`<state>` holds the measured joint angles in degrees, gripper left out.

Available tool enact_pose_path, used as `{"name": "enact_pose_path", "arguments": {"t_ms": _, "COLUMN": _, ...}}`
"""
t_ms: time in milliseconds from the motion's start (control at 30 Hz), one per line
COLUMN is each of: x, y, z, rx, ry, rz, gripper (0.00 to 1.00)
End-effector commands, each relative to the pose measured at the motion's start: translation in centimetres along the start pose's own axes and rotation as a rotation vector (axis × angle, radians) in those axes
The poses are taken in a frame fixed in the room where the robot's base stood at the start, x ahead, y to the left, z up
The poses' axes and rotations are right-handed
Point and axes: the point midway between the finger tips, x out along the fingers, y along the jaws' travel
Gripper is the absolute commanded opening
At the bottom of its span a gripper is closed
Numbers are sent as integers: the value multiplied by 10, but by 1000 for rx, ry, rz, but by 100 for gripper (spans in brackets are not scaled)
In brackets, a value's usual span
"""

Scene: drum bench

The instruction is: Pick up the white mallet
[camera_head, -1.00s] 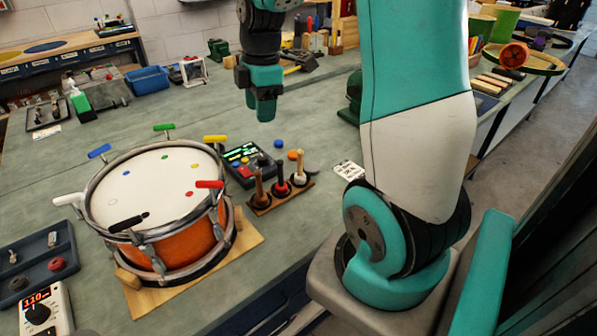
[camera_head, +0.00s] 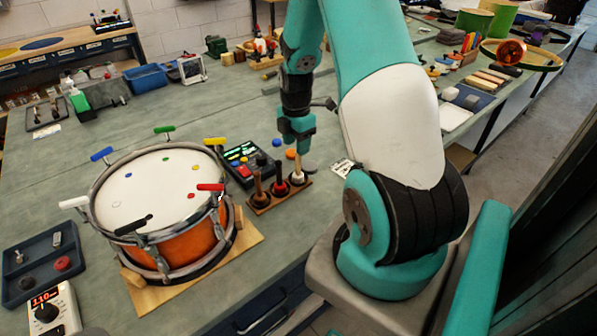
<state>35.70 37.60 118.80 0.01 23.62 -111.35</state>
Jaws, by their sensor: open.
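The white mallet (camera_head: 298,168) stands upright at the right end of a small wooden rack (camera_head: 262,210). Its pale handle points up and its head is low in the rack. My gripper (camera_head: 297,148) points down just at the top of this handle, with open jaws. The fingers cover the handle's upper end, so I cannot tell whether it is between them. A mallet with a red part (camera_head: 280,176) stands in the middle of the rack and a brown-handled one (camera_head: 258,187) at the left.
An orange drum (camera_head: 180,247) with coloured keys around its rim stands left of the rack on a wooden board. A control box (camera_head: 243,158) and blue and orange discs lie behind the rack. A white label card (camera_head: 342,168) lies to the right. Open bench lies further back.

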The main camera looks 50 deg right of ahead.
Motion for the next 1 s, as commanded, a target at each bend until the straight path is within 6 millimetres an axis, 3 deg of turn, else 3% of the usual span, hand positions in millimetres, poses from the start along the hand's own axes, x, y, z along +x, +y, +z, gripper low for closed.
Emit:
{"name": "enact_pose_path", "arguments": {"t_ms": 400, "x": 47, "y": -4, "z": 4, "rx": 0, "ry": 1, "rz": -2, "gripper": 50}}
{"name": "enact_pose_path", "arguments": {"t_ms": 700, "x": 53, "y": -3, "z": 4, "rx": 0, "ry": 0, "rz": 1, "gripper": 50}}
{"name": "enact_pose_path", "arguments": {"t_ms": 900, "x": 53, "y": -3, "z": 4, "rx": 1, "ry": 0, "rz": 1, "gripper": 4}}
{"name": "enact_pose_path", "arguments": {"t_ms": 1000, "x": 53, "y": -3, "z": 4, "rx": 1, "ry": 0, "rz": 1, "gripper": 0}}
